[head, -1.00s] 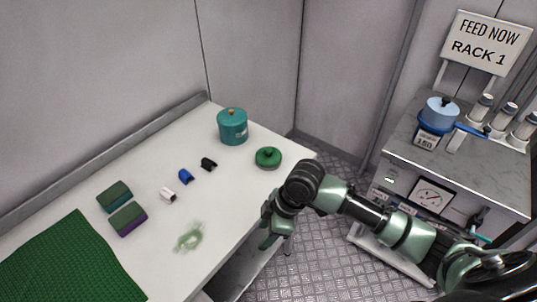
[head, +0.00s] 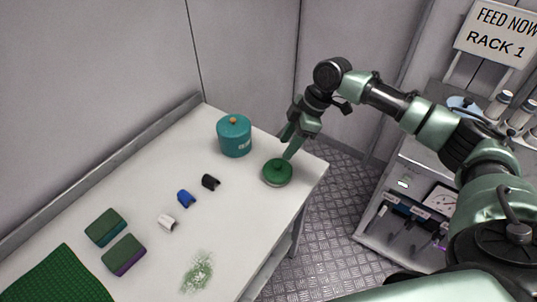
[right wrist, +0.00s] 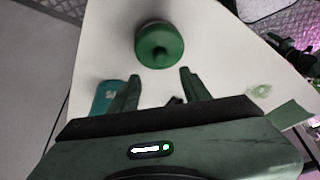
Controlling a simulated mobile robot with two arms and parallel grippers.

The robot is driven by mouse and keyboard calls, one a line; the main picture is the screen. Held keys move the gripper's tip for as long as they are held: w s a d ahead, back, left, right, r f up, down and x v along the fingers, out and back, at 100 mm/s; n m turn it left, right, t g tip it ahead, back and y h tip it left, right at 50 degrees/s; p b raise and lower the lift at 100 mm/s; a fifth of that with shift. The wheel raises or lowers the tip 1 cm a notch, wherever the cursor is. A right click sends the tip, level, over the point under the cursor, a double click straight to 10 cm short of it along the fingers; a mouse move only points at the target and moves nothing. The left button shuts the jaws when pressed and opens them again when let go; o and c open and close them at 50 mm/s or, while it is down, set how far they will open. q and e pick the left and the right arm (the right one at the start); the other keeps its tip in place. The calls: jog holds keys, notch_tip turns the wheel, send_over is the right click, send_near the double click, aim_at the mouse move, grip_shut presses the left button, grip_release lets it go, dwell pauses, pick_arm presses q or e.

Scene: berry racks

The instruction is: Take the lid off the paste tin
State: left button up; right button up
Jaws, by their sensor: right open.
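A low round tin with a dark green, knobbed lid (head: 278,171) stands near the table's right edge. The lid sits on it, with a paler rim showing below. The green lid also shows in the right wrist view (right wrist: 159,44), just beyond my fingertips. My right gripper (head: 290,148) is above and beside the tin at its far side, pointing down, open and empty. In the right wrist view its two fingers (right wrist: 160,77) are spread apart, with the lid ahead of them and not between them. My left gripper is not in view.
A teal canister (head: 234,137) with an orange knob stands left of the tin. Black (head: 211,182), blue (head: 186,198) and white (head: 167,222) clips, two sponges (head: 124,254) and a green mat (head: 52,278) lie further left. A green smear (head: 198,272) marks the table's front.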

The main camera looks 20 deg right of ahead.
aim_at(278, 163)
jog(key=shift+w+a+f, duration=0.15)
jog(key=shift+f, duration=0.25)
jog(key=shift+s+a+f+p, duration=0.2)
jog(key=shift+f+p, duration=0.25)
jog(key=shift+f, duration=0.2)
jog(key=shift+s+a+f+p, duration=0.1)
jog(key=shift+a+f+p, duration=0.1)
jog(key=shift+f+p, duration=0.3)
jog(key=x, duration=0.3)
jog(key=shift+d, duration=0.2)
jog(key=shift+w+a+f, duration=0.1)
jog(key=shift+f, duration=0.4)
jog(key=c, duration=1)
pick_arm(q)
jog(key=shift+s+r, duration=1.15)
pick_arm(e)
grip_shut()
